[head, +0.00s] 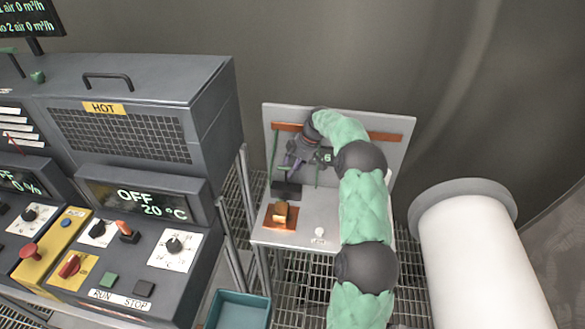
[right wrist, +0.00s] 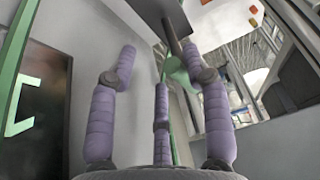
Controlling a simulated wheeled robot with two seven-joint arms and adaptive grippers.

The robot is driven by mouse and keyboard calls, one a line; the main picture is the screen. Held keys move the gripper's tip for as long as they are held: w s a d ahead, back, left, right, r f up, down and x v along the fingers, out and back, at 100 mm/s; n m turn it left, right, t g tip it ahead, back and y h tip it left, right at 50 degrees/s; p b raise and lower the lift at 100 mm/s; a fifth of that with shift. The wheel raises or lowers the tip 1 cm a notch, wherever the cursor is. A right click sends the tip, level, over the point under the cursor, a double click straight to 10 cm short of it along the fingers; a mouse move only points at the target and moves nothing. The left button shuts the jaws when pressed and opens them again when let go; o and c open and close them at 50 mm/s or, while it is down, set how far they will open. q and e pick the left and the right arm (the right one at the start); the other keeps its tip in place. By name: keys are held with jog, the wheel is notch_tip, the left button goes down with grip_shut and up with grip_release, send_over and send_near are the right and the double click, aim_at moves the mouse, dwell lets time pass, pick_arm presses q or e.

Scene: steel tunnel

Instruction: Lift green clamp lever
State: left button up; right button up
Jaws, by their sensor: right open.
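A green lever-like piece (right wrist: 176,72) shows in the right wrist view between the purple fingers of my right gripper (right wrist: 168,65). The fingers are spread, and I cannot tell whether any of them touches it. In the head view my right gripper (head: 296,158) is in front of the upright panel at the back of the small table, pointing left and down. A thin green upright bar (head: 274,150) stands at the panel's left side there. My sleeved right arm hides part of the panel. My left gripper is not in view.
The small table (head: 290,236) bears a dark block (head: 286,190), an orange-brown plate (head: 280,219) with a yellowish block, and a white knob (head: 320,231). A grey control cabinet (head: 215,120) stands left, a teal bin (head: 240,309) below, and a large white cylinder (head: 480,260) right.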

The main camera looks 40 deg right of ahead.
jog(key=v, duration=1.1)
jog(key=shift+s, duration=0.15)
